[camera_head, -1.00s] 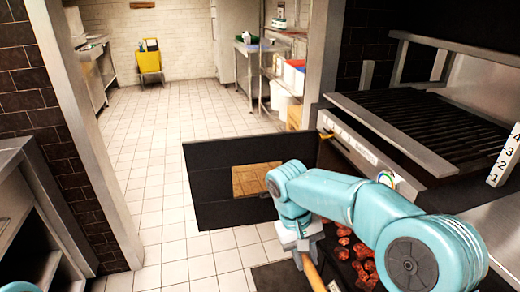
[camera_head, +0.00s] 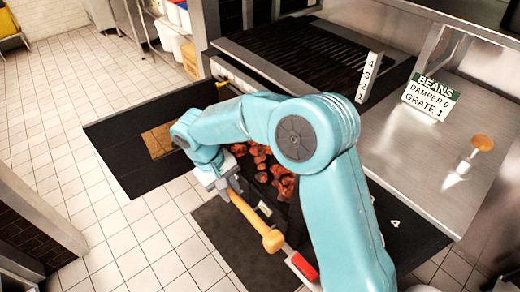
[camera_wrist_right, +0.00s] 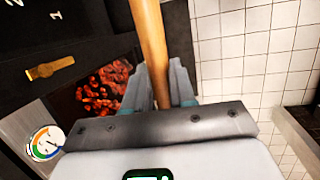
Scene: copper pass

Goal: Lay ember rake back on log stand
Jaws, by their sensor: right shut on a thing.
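My right gripper (camera_head: 222,182) is shut on the wooden handle of the ember rake (camera_head: 257,222), above the floor in front of the grill. The handle slopes down toward the lower right and ends in a rounded knob. In the right wrist view the handle (camera_wrist_right: 150,45) runs up between the two fingers (camera_wrist_right: 160,85). The rake's head is not seen. I cannot make out the log stand in either view. My left gripper is out of view.
Red embers (camera_head: 262,160) lie in the firebox below the grill grate (camera_head: 300,58), partly behind my right arm.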

